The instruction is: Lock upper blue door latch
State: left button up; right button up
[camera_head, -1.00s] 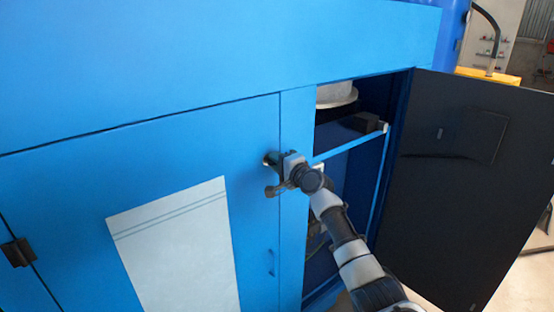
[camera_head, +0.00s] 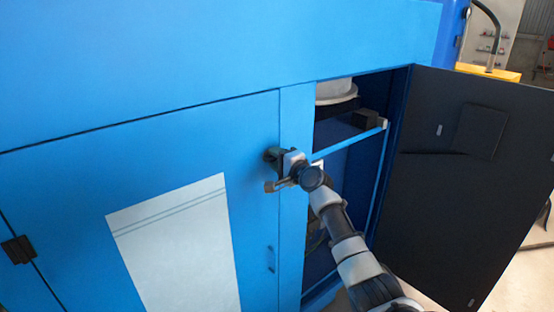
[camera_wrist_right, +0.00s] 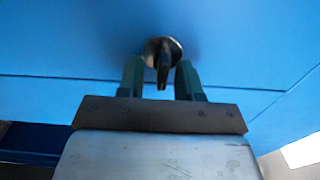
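The upper latch (camera_wrist_right: 163,60) of the blue door is a dark metal knob on a round base, seen in the right wrist view. The closed blue door (camera_head: 180,150) bears it near its right edge; in the head view my gripper hides the latch. My right gripper (camera_wrist_right: 160,75) is open, with one greenish finger on each side of the latch's tab. Small gaps show between the fingers and the tab. In the head view the right gripper (camera_head: 272,155) is at the door face. My left gripper is not in view.
A lower handle (camera_head: 270,258) sits on the same door. To the right, a dark door (camera_head: 460,180) stands wide open beside an open compartment with a shelf (camera_head: 345,143). A white panel (camera_head: 175,245) and a black hinge (camera_head: 18,251) are at the left.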

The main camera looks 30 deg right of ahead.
jog(key=shift+s, duration=0.1)
jog(key=s+b, duration=0.1)
jog(key=s, duration=0.9)
jog(key=shift+s+d+b, duration=0.35)
jog(key=shift+d, duration=0.05)
